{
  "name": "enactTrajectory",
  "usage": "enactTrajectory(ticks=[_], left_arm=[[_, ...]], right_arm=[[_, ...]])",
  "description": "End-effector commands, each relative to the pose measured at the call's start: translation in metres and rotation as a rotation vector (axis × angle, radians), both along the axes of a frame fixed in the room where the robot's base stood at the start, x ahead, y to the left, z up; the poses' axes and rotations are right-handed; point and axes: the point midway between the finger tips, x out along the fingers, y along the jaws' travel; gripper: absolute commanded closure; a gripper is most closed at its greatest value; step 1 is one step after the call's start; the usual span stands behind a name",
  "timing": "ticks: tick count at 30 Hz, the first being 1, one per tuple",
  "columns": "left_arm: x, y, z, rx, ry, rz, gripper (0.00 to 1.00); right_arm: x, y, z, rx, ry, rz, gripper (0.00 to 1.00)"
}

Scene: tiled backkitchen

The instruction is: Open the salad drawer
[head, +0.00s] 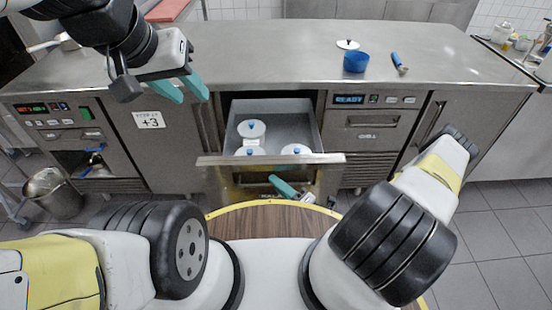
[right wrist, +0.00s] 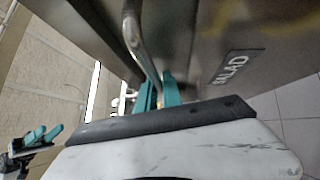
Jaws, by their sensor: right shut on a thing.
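The salad drawer (head: 226,160) is pulled well out of the steel counter's front, and its inside shows in the head view. It holds several white-lidded tubs with blue knobs (head: 251,129). Its front bears a SALAD label (right wrist: 238,67) in the right wrist view. My right gripper (head: 289,191) is at the drawer's front, below its top edge; in the right wrist view its teal fingers (right wrist: 159,92) are shut on the drawer's bar handle (right wrist: 137,38). My left gripper (head: 187,89) hangs empty above the counter's front edge, its fingers apart.
A closed drawer (head: 370,121) is right of the open one. A metal bucket (head: 53,192) stands on the floor at left.

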Motion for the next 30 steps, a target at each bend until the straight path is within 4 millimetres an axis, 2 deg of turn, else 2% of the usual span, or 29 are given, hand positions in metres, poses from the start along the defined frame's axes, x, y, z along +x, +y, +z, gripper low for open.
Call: enactTrajectory(ticks=[1,3,4,14,25,30], left_arm=[[0.000,0.000,0.000,0.000,0.000,0.000,0.64],[0.000,0.000,0.000,0.000,0.000,0.000,0.64],[0.000,0.000,0.000,0.000,0.000,0.000,0.64],[0.000,0.000,0.000,0.000,0.000,0.000,0.64],[0.000,0.000,0.000,0.000,0.000,0.000,0.64],[0.000,0.000,0.000,0.000,0.000,0.000,0.64]], right_arm=[[0.000,-0.001,-0.001,-0.002,0.001,-0.001,0.86],[0.000,-0.001,-0.001,-0.002,0.001,-0.001,0.72],[0.000,-0.001,-0.001,-0.001,0.001,-0.001,0.69],[-0.001,-0.002,-0.001,-0.001,0.001,-0.001,0.69],[-0.039,-0.042,-0.009,-0.002,0.003,-0.003,0.69],[-0.051,-0.054,-0.011,-0.002,0.001,-0.002,0.69]])
